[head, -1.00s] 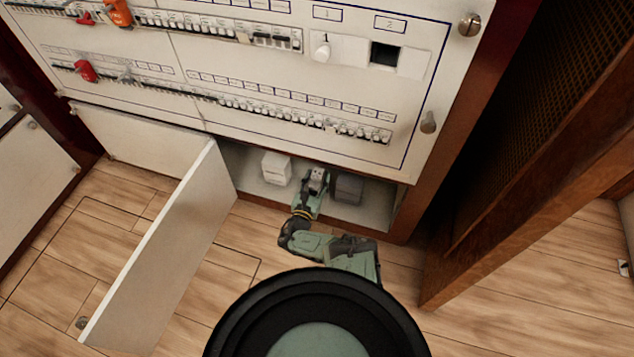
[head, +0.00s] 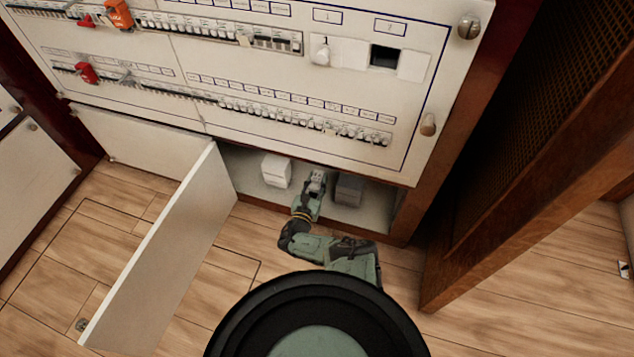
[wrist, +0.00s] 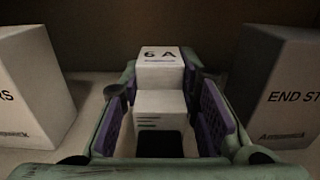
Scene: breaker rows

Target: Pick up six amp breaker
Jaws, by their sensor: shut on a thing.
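The six amp breaker (wrist: 159,80) is a small white stepped block marked "6 A" in the wrist view. My gripper (wrist: 165,110) is shut on it, with a purple-lined finger on each side. In the head view the breaker (head: 317,180) shows as a small pale shape at the end of my gripper (head: 314,190), inside the low open compartment. I cannot tell whether it is clear of the compartment floor.
A white box (head: 276,171) stands left of my gripper and a grey box (head: 348,189) marked "END ST" in the wrist view (wrist: 285,85) stands close on its right. The open white door (head: 165,250) juts out left. The breaker panel (head: 250,80) overhangs.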

